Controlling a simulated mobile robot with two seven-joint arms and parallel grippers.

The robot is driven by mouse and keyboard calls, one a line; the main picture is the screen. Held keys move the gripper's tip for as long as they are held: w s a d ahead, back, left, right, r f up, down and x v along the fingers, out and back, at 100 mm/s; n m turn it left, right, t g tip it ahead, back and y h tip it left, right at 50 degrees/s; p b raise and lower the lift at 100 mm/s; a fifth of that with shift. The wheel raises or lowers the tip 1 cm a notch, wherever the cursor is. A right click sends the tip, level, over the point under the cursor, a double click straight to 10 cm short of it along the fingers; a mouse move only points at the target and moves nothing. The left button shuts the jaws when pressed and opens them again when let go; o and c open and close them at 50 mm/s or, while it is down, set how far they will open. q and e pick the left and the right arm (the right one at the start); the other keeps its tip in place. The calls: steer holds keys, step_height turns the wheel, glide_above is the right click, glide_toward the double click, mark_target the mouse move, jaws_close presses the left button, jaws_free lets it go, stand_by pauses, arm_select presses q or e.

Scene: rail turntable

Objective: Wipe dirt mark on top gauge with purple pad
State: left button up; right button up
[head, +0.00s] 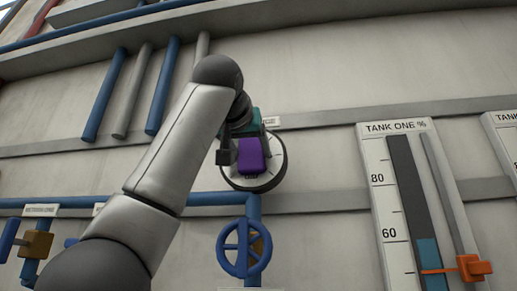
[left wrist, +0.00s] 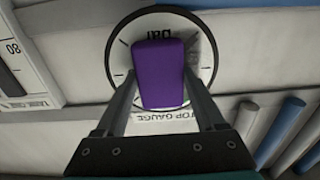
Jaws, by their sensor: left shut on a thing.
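The top gauge (head: 272,177) is a round white dial with a dark rim on the wall, in the middle of the head view. My left gripper (left wrist: 161,100) is shut on the purple pad (head: 252,156), which is in front of the dial. In the left wrist view the purple pad (left wrist: 160,72) covers the middle of the top gauge (left wrist: 121,62), with the label TOP GAUGE partly showing. I cannot tell whether the pad touches the dial face. My right gripper is not in view.
A blue valve wheel (head: 239,249) is on a blue pipe below the gauge. A TANK ONE level panel (head: 376,150) with an orange pointer (head: 472,267) is to the right. Blue and grey pipes (head: 105,95) run down the wall at upper left. Bare wall lies between gauge and panel.

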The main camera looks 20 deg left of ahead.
mark_target(276, 149)
arm_select(q)
steer(key=shift+s+a+r+p, duration=0.55)
steer(key=shift+a+r, duration=0.3)
steer(key=shift+a, duration=1.85)
steer(key=shift+w+d+f, duration=0.1)
steer(key=shift+w+d, duration=0.3)
steer(key=shift+d, duration=1.35)
steer(key=shift+w+d+r, duration=0.1)
steer(key=shift+w+d, duration=0.35)
steer(key=shift+d, duration=1.3)
steer(key=shift+w+d+f, duration=0.1)
steer(key=shift+w+d, duration=0.3)
steer(key=shift+d, duration=1.35)
steer(key=shift+s+d+b, duration=0.1)
steer(key=shift+s+b, duration=0.4)
steer(key=shift+b+v, duration=0.9)
steer(key=shift+v, duration=1.55)
steer(key=shift+s, duration=0.1)
